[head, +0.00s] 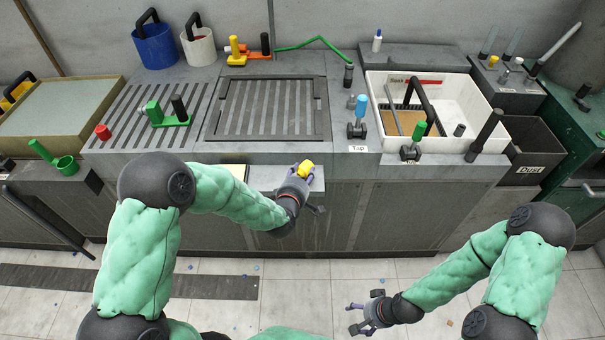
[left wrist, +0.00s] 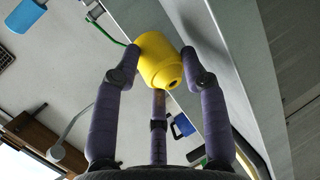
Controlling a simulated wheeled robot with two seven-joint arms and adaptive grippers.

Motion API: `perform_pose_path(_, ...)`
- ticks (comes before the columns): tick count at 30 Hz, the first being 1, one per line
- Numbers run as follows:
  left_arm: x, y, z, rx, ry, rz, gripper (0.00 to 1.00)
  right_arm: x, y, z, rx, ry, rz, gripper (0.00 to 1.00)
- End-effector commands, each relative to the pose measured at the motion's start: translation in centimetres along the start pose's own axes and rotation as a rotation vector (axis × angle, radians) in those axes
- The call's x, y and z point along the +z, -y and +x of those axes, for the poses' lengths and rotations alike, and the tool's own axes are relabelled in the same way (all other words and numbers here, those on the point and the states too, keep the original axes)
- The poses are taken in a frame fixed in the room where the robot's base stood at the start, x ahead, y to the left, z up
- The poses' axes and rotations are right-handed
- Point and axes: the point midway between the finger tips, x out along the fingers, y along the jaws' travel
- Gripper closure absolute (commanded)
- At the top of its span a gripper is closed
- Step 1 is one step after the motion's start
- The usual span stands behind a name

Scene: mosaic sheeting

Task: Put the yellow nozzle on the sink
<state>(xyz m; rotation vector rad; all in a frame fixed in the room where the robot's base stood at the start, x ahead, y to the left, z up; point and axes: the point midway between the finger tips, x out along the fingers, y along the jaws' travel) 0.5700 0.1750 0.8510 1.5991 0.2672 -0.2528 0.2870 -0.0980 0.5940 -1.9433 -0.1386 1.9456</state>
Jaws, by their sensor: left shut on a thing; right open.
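The yellow nozzle (head: 306,169) is held in my left gripper (head: 299,173), in front of the counter's front edge in the head view. In the left wrist view the nozzle (left wrist: 163,62) is a rounded yellow piece with a small dark hole, gripped between the purple fingers (left wrist: 160,75). The white sink (head: 462,93) is set in the counter to the right, apart from the nozzle. A black spout and other items show in it. My right gripper (head: 364,317) is open and empty, low over the floor.
A blue-topped tap (head: 360,108) and a green-topped tap (head: 415,140) stand left and front of the sink. A slatted grate (head: 270,108), a green-handled fitting (head: 165,115) and a red cap (head: 103,132) are to the left. A dark bin (head: 530,145) stands right.

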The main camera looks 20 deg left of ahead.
Motion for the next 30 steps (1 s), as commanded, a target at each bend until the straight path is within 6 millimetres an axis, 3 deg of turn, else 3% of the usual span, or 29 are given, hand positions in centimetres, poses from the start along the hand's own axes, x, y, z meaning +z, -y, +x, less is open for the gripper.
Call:
perform_pose_path(20, 0.04, 0.85, 0.29, 0.000, 0.000, 0.000, 0.88, -0.04, -0.33, 0.91, 0.000, 0.000, 0.000, 0.25)
perform_pose_path(21, 0.03, 0.83, 0.29, 0.000, 0.000, 0.000, 0.51, -0.04, -0.32, 0.89, 0.000, 0.000, 0.000, 0.25)
perform_pose_path(23, 0.03, 0.80, 0.27, 0.000, 0.000, 0.000, 0.34, -0.04, -0.30, 0.85, 0.000, 0.000, 0.000, 0.25)
perform_pose_path(24, 0.04, 0.82, 0.26, -0.001, 0.000, 0.000, 0.29, -0.03, -0.30, 0.84, 0.000, 0.000, 0.000, 0.25)
perform_pose_path(30, 0.07, 0.95, 0.23, -0.004, 0.001, 0.000, 0.29, -0.03, -0.30, 0.84, 0.000, 0.000, 0.000, 0.25)
